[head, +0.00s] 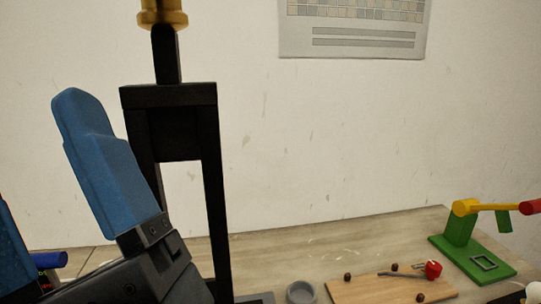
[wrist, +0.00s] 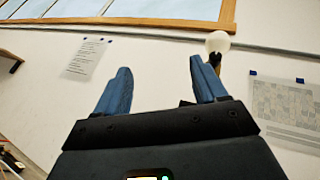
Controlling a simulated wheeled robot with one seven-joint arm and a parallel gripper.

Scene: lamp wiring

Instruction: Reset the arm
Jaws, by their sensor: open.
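My gripper (wrist: 160,75) is open, with its two blue fingers spread apart and nothing between them in the wrist view. In the head view one blue finger (head: 105,165) shows large at the left, pointing up. The other finger is mostly cut off by the left edge. A black lamp stand (head: 212,190) with a brass-coloured socket (head: 162,18) rises beside the gripper in the head view. In the wrist view a white bulb (wrist: 218,42) sits on the socket, just beyond the right finger. I cannot tell whether the finger touches the stand.
A wooden table (head: 350,245) holds a grey cup (head: 301,292), a wooden board (head: 385,289) with small parts and a red piece (head: 433,270), and a green and yellow stand (head: 459,228) at the right. The wall carries a printed sheet (head: 352,30) and a wood-framed window (wrist: 150,20).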

